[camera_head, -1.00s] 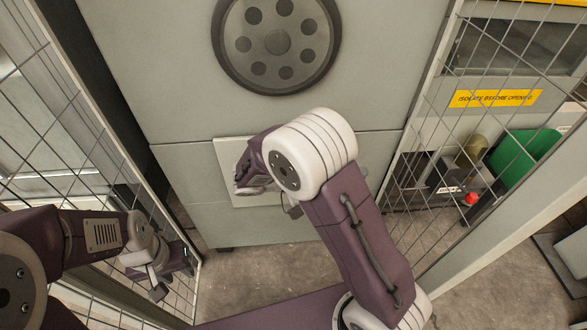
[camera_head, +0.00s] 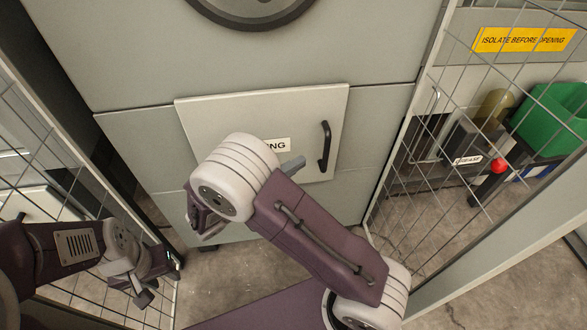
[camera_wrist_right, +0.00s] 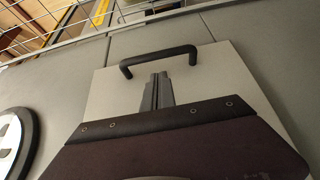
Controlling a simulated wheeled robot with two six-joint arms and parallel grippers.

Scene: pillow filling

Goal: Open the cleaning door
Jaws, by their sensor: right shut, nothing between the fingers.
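The cleaning door (camera_head: 225,115) is a pale square panel low on the grey machine front and looks shut. Its black bar handle (camera_head: 325,147) stands upright near the right edge. A label ending in "NG" (camera_head: 276,145) is partly hidden by my right arm. My right gripper (camera_head: 297,161) is shut and empty, its tips left of the handle. In the right wrist view the shut fingers (camera_wrist_right: 158,80) point toward the handle (camera_wrist_right: 158,59), with a small gap visible in the picture. My left gripper (camera_head: 155,285) hangs low at the left, away from the door; its jaw opening is unclear.
Wire mesh fences stand at the left (camera_head: 60,190) and right (camera_head: 440,130) of the machine. Behind the right one are a green bin (camera_head: 550,118), a red knob (camera_head: 498,166) and a yellow sign (camera_head: 524,40). A round dark-rimmed cover (camera_head: 255,18) sits above the door.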

